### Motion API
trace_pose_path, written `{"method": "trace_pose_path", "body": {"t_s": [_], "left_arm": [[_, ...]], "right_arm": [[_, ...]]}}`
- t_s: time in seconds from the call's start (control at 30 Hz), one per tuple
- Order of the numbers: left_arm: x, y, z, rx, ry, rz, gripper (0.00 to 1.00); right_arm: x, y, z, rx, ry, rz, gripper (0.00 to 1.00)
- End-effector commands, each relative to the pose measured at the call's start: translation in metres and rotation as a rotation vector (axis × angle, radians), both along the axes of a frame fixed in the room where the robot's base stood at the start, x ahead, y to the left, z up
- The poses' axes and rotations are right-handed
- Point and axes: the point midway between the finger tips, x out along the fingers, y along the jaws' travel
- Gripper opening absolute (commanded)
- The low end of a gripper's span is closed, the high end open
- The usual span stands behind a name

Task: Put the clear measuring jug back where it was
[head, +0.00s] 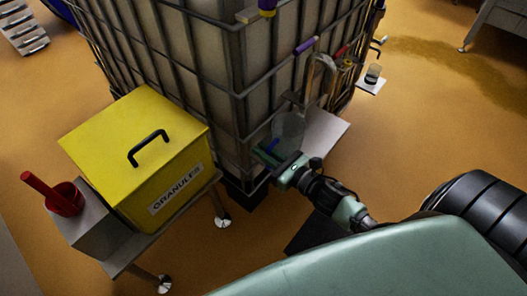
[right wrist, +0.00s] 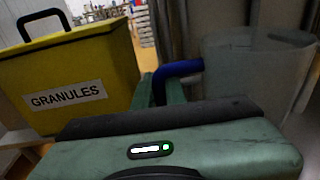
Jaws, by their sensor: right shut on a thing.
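The clear measuring jug (head: 289,130) is beside the caged tank's lower front corner. It looks upright and has a blue handle. My right gripper (head: 270,155) is shut on that handle, on the jug's near left side. In the right wrist view the cloudy jug wall (right wrist: 252,75) fills the right side, and the blue handle (right wrist: 180,68) runs between my fingers. A light grey shelf (head: 326,136) lies just right of and behind the jug. I cannot tell whether the jug's base touches it; my gripper hides the base. My left gripper is not in view.
The large caged tank (head: 190,60) blocks the back. Tools (head: 325,65) hang above the shelf. A small glass (head: 373,73) stands farther right. Orange floor is clear at right.

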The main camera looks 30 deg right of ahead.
Motion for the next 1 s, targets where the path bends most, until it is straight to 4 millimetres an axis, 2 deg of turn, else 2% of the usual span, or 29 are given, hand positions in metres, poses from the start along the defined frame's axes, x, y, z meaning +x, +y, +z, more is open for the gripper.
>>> {"method": "trace_pose_path", "body": {"t_s": [0.3,0.33,0.4,0.8,0.87,1.0], "left_arm": [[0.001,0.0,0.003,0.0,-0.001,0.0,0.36],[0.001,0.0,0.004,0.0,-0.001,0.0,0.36],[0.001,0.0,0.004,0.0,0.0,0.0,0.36],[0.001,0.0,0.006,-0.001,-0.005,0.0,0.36],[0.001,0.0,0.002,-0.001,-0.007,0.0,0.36],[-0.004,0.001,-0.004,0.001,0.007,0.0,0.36]], "right_arm": [[0.0,0.0,0.0,0.001,-0.002,0.0,0.0],[0.0,0.0,-0.001,0.001,-0.001,0.0,0.15],[0.0,0.0,0.0,0.001,-0.001,0.0,0.34],[0.0,0.0,0.002,0.001,-0.001,0.0,0.34],[-0.006,-0.002,0.001,0.002,0.002,0.0,0.34],[-0.032,-0.01,0.003,0.002,0.004,-0.001,0.34]]}}
